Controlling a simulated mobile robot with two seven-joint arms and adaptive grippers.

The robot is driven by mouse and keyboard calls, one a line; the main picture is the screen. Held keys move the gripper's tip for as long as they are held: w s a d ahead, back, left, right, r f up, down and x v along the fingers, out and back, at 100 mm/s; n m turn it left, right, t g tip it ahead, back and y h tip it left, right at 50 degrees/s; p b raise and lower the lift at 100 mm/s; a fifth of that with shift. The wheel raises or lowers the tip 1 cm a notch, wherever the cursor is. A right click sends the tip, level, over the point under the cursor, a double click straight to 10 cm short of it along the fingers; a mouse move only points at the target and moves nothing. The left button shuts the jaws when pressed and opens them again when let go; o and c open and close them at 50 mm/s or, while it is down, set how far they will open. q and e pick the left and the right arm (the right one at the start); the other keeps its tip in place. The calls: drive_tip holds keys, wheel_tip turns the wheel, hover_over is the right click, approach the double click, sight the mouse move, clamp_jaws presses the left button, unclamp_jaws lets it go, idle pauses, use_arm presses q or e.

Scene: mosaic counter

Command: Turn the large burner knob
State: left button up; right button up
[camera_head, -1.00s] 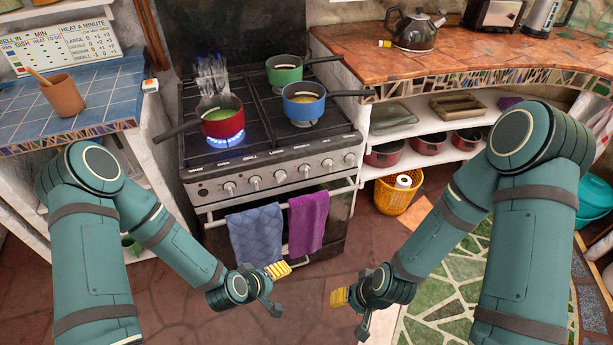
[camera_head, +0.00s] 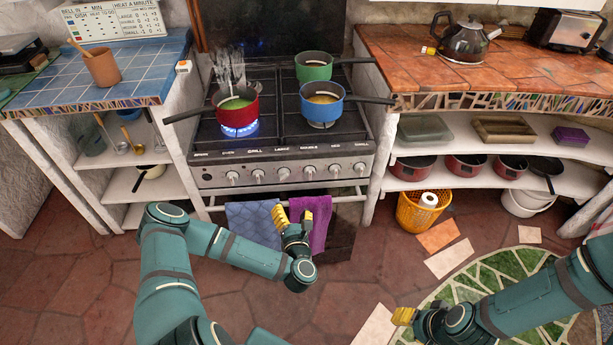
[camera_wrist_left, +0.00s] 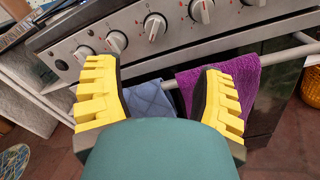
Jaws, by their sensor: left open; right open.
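The stove front panel (camera_head: 215,177) carries a row of several silver knobs under small labels. One label near the middle seems to read LARGE, above a knob (camera_head: 283,173); the print is too small to be sure. In the left wrist view several knobs show above the fingers, one of them (camera_wrist_left: 155,27) roughly between them. My left gripper (camera_head: 297,212) is open and empty, below and in front of the panel, by the towels, apart from the knobs. My right gripper (camera_head: 404,316) is open, low at the right over the floor; its fingers are partly hidden.
A blue towel (camera_head: 254,222) and a purple towel (camera_head: 318,228) hang on the oven rail (camera_head: 349,199). A red pot (camera_head: 238,108) steams over a lit blue flame (camera_head: 240,130). Blue (camera_head: 320,108) and green (camera_head: 313,67) pots stand beside it. A yellow basket (camera_head: 414,215) stands at right.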

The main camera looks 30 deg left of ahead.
sight(284, 176)
use_arm(q)
drive_tip(key=shift+n+y, duration=0.3)
drive_tip(key=b+x, duration=0.1)
drive_tip(key=x, duration=0.6)
drive_tip(key=b+x, duration=0.1)
drive_tip(key=x, duration=0.6)
drive_tip(key=shift+s+a+f, duration=0.15)
drive_tip(key=shift+a, duration=0.05)
clamp_jaws()
